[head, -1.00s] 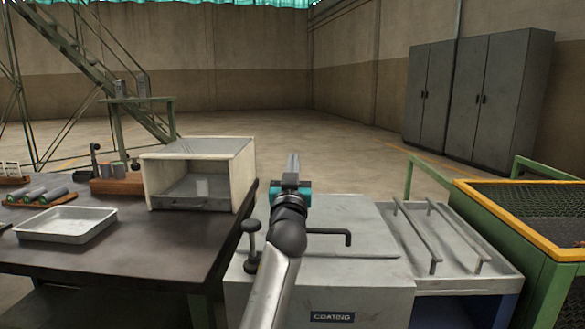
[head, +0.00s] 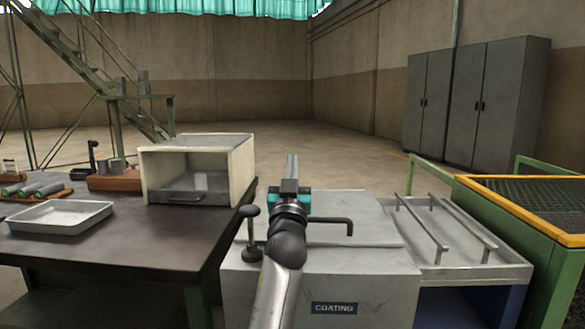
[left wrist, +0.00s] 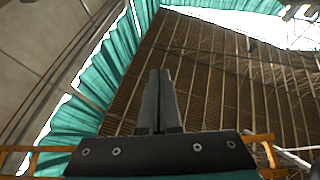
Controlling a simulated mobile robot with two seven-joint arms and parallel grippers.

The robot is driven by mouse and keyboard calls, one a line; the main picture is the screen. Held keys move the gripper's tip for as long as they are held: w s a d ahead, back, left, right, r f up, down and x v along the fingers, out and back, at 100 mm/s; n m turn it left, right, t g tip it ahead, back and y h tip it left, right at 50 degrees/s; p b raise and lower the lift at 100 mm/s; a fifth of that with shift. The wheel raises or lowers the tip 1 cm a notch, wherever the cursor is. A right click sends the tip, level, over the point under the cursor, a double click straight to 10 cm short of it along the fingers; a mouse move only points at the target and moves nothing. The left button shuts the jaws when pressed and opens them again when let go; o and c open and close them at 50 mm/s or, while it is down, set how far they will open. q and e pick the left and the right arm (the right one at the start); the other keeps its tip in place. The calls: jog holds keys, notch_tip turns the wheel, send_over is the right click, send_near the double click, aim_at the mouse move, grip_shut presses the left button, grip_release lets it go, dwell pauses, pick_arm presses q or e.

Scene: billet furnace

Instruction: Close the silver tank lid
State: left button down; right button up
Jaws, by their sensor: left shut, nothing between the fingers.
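The silver tank (head: 262,290) marked COATING stands in front of me in the head view. Its lid (head: 375,232) looks flat across the top, with no clear gap at the front seam. A dark bent handle (head: 349,228) shows on the lid, its left end hidden behind my left gripper. My left gripper (head: 292,165) is shut and empty, fingers pointing up, in front of the tank top in the picture; I cannot tell whether it touches the lid. In the left wrist view, the closed fingers (left wrist: 160,100) point at the roof. My right gripper is out of view.
A dark table (head: 130,235) at left holds a metal tray (head: 62,228) and a pale open box (head: 150,180). A black knob (head: 251,253) stands at the tank's left edge. A railed shelf (head: 480,268) and a green-yellow mesh bin (head: 510,210) are at right.

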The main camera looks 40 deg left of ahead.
pick_arm(q)
jog(key=shift+f, duration=0.1)
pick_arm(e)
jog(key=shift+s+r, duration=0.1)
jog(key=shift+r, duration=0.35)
pick_arm(q)
jog(key=s+d+f+p, duration=0.1)
jog(key=s+d+p, duration=0.1)
jog(key=s+d, duration=0.7)
jog(key=shift+s+d+f, duration=0.25)
jog(key=shift+s, duration=0.9)
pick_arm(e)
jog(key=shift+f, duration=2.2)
